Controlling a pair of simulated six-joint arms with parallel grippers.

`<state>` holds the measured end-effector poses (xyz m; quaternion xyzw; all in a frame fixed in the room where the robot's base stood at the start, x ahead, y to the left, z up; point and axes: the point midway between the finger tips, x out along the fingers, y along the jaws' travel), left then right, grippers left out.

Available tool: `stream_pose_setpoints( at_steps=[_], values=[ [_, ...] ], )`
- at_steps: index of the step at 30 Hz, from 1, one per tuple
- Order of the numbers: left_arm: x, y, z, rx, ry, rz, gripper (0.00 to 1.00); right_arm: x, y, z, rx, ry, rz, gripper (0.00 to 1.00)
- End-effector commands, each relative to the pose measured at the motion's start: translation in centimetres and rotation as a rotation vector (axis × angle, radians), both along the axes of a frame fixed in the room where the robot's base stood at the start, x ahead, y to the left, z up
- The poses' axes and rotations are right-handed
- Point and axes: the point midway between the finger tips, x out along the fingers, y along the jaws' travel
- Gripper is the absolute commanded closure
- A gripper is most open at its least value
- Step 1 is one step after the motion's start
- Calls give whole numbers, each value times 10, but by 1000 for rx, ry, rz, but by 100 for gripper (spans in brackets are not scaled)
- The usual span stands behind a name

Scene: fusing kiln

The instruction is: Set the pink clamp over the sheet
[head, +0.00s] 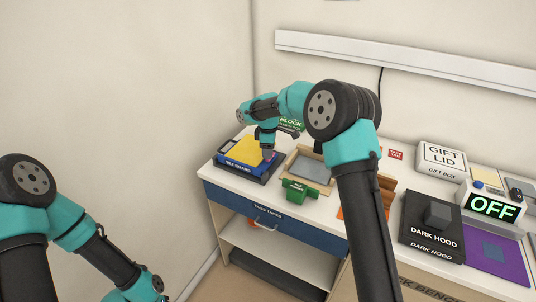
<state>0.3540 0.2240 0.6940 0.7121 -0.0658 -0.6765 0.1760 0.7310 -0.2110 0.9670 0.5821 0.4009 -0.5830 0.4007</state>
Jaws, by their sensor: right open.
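The yellow sheet (243,148) lies on the blue tilt board (238,165) at the left end of the bench. A small pink-purple clamp (268,155) is at the right edge of the sheet, just under my right gripper (267,150). My right gripper is open and points down, with its fingers at the clamp. At this size I cannot tell whether the fingers touch the clamp, or how the clamp sits on the sheet. My left arm is low at the left, and its gripper is cut off by the bottom edge.
A wooden tray (291,162) with a grey panel and a green block (297,192) are right of the tilt board. My right arm crosses above the bench. Farther right are a dark hood (433,238), a gift lid box (442,156) and an OFF display (494,208).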

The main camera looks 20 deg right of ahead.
Motion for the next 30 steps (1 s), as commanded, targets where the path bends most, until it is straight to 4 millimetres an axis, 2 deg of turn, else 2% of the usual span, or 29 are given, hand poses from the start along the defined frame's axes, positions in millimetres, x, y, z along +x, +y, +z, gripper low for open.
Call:
stream_pose_setpoints(
  at_steps=[6, 16, 30],
  values=[
    [0, 0, 0, 0, 0, 0, 57, 0, 0, -20, 1, -1, -1, 53],
    [0, 0, 0, 0, 0, 0, 57, 0, 0, -22, 1, -1, -1, 54],
    [0, 0, 0, 0, 0, 0, 57, 0, 0, -22, 1, -1, -1, 99]
  ],
)
